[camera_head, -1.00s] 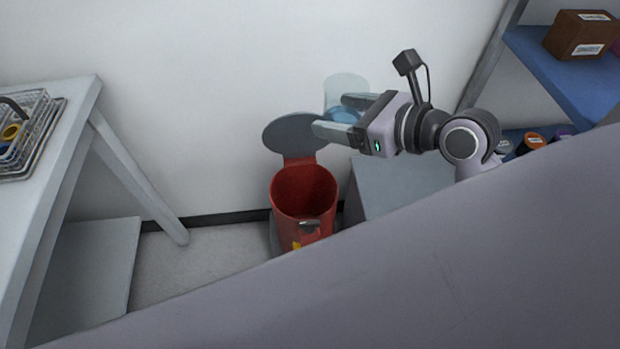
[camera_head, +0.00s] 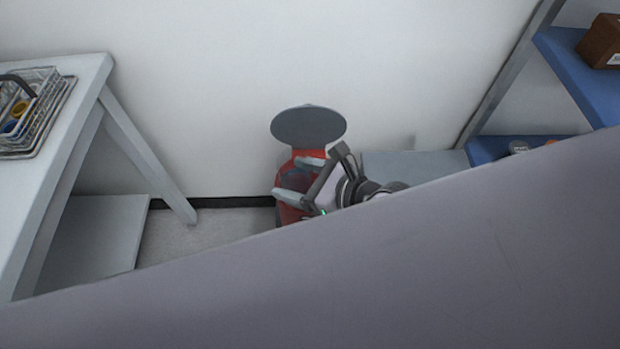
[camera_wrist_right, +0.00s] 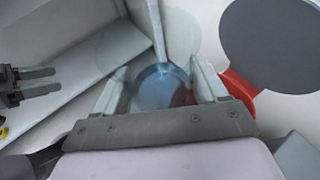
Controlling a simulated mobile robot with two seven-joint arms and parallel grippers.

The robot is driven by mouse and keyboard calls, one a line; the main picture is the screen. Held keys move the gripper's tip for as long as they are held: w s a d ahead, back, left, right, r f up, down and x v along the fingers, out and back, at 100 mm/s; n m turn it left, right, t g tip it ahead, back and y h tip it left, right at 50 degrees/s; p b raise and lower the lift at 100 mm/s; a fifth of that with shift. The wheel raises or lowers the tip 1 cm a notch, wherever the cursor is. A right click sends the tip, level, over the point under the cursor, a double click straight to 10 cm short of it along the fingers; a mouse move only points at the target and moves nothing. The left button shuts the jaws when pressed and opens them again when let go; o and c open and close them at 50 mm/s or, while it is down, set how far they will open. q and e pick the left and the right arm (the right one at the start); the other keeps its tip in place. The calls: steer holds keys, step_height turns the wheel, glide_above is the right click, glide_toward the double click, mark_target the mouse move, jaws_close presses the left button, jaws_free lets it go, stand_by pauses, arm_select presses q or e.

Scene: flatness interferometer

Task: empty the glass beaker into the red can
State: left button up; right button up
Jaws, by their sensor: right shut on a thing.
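The red can (camera_head: 288,213) stands on the floor by the wall, its round grey lid (camera_head: 309,126) swung up open. It also shows in part in the right wrist view (camera_wrist_right: 241,91), beside the right finger. My right gripper (camera_head: 288,177) is at the can's mouth and covers much of it. It is shut on the glass beaker, which is clear and hard to make out in the head view. In the right wrist view the beaker (camera_wrist_right: 125,88) sits between the fingers with blue liquid in it. Its exact tilt is unclear. My left gripper (camera_wrist_right: 40,83) shows empty and open at the left edge there.
A white table (camera_head: 85,85) with a wire basket (camera_head: 40,105) stands at the left. A grey surface (camera_head: 415,163) lies right of the can. Blue shelves (camera_head: 580,70) with a brown box (camera_head: 602,42) are at the right. My own arm hides the foreground.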

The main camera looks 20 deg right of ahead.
steer(key=s+a+f, duration=0.1)
steer(key=s+f, duration=0.2)
steer(key=f, duration=0.3)
steer(key=shift+s+a+f, duration=0.35)
steer(key=shift+a+f, duration=0.05)
steer(key=shift+r, duration=0.1)
